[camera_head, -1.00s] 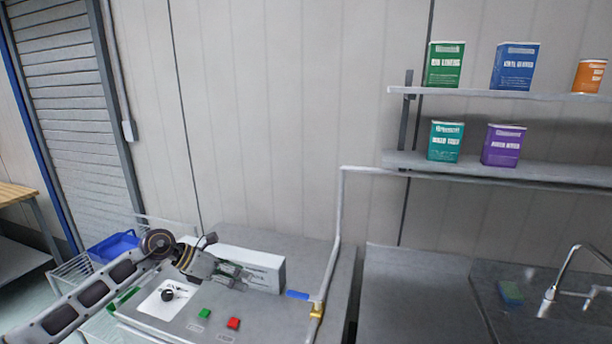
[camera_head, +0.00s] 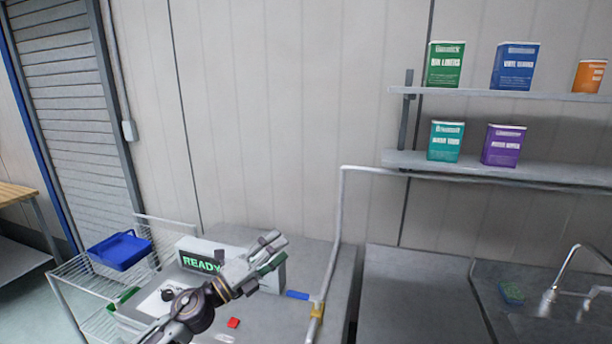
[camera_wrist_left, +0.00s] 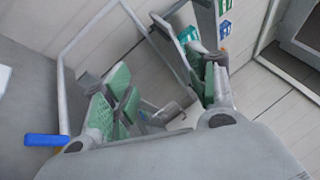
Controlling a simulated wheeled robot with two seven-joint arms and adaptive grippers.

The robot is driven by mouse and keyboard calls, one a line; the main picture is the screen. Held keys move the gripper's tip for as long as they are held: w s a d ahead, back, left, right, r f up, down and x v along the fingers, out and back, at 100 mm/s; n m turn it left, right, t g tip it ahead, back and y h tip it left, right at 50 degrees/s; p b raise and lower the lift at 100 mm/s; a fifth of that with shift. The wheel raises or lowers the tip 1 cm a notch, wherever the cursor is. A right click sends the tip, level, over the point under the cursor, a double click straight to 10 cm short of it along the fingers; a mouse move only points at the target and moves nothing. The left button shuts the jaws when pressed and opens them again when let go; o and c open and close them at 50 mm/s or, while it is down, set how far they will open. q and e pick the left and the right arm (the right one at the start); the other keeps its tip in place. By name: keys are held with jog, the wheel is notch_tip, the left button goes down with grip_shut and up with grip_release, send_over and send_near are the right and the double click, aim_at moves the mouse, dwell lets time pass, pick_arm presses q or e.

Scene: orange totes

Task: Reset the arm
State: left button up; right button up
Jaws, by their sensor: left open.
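My left arm comes in from the bottom of the head view. Its gripper (camera_head: 273,251) is in front of the white box-shaped device on the grey counter, and nothing is between its fingers. In the left wrist view the two green-padded fingers (camera_wrist_left: 165,100) are spread apart and empty. The device's dark screen (camera_head: 202,262) shows green "READY" lettering, partly covered by the gripper. A red button (camera_head: 233,323) shows on the counter beside my arm. My right gripper is not in view.
A blue tray (camera_head: 120,250) sits on a wire rack at the left. A grey pipe (camera_head: 341,215) rises from the counter right of the gripper. Shelves with several tins (camera_head: 445,64) and a sink faucet (camera_head: 560,280) are at the right. A blue object (camera_head: 297,295) lies near the pipe.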

pick_arm(q)
jog(key=s+a+f+n+y, duration=0.3)
jog(key=a+f+n+y, duration=0.45)
jog(key=n, duration=0.45)
jog(key=s+a+f+n+y, duration=0.3)
jog(key=a+f+n+y, duration=0.35)
jog(key=n+y, duration=0.35)
jog(key=s+f+n+g+h, duration=0.1)
jog(key=s+f+n+g, duration=0.35)
jog(key=s+f, duration=0.55)
jog(key=s+f+n+g+h, duration=0.1)
jog(key=s+f+n+g, duration=0.35)
jog(key=s, duration=0.85)
notch_tip(320, 180, down, 38)
jog(key=s+a+m+g+b, duration=0.1)
jog(key=s+g+b, duration=0.15)
jog(key=b, duration=0.25)
jog(key=s+a+f+b, duration=0.2)
jog(key=s+f, duration=0.9)
jog(key=f, duration=0.1)
jog(key=s+a+f+g+b, duration=0.1)
jog(key=s+a+f+b, duration=0.2)
jog(key=s+f, duration=0.8)
notch_tip(320, 180, down, 2)
jog(key=shift+f+m, duration=0.15)
jog(key=shift+m, duration=0.15)
